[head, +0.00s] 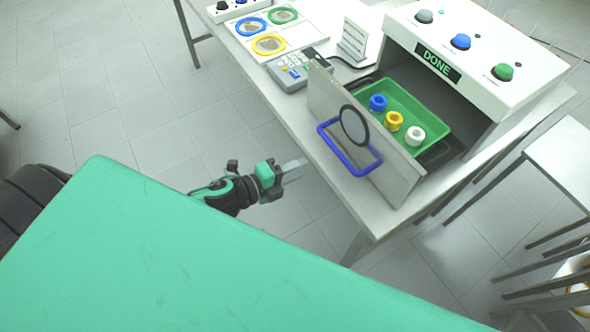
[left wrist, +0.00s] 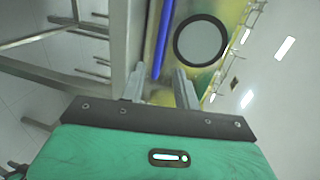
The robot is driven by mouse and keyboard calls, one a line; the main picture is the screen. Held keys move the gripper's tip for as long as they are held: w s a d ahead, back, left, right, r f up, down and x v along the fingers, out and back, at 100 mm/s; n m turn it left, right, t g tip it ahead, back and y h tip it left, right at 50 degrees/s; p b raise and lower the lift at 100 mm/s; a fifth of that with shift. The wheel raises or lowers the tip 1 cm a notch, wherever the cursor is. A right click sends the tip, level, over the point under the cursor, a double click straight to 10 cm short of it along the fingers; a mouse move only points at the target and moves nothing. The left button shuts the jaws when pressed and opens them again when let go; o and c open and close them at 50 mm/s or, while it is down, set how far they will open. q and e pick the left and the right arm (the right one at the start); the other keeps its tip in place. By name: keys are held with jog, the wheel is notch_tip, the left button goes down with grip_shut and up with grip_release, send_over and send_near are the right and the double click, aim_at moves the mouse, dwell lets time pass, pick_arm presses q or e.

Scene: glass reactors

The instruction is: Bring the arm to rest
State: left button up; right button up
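My left gripper (head: 293,170) is in front of the table, off to the left of the open grey door panel (head: 378,145). Its two fingers (left wrist: 160,88) stand apart with nothing between them, so it is open and empty. The door has a blue handle (head: 366,170) and a round window (head: 354,126). In the left wrist view the handle (left wrist: 163,40) and window (left wrist: 201,41) lie beyond the fingers, and the gripper appears clear of the handle. My right gripper is not in view.
Behind the door, a green tray (head: 439,113) holds a blue, a yellow and a white ring-shaped piece. The white cabinet (head: 505,50) above shows "DONE". A keypad device (head: 290,72) and a mat with colored rings stand at the table's left. Floor left of the table (head: 130,90) is clear.

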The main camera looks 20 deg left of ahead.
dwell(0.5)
pick_arm(q)
jog(key=s+a+f+n+g+y, duration=0.15)
jog(key=a+f+n, duration=0.25)
jog(key=f, duration=0.7)
jog(key=s+a+f+n+g+y, duration=0.1)
jog(key=a+f+n+y, duration=0.3)
jog(key=f, duration=0.6)
jog(key=s+a+f+n+g+y, duration=0.15)
jog(key=a+f+n, duration=0.3)
jog(key=f, duration=0.65)
jog(key=s+a+f+n+g+y, duration=0.25)
jog(key=s+f+n, duration=0.25)
jog(key=s+f, duration=0.75)
jog(key=s+d+f+n+g, duration=0.2)
jog(key=s+f, duration=0.3)
jog(key=s, duration=0.4)
jog(key=s+d+f+n+g, duration=0.3)
jog(key=s+d+f, duration=0.1)
jog(key=s, duration=0.6)
jog(key=shift+s+d+f+h, duration=0.25)
jog(key=shift+f+h, duration=0.1)
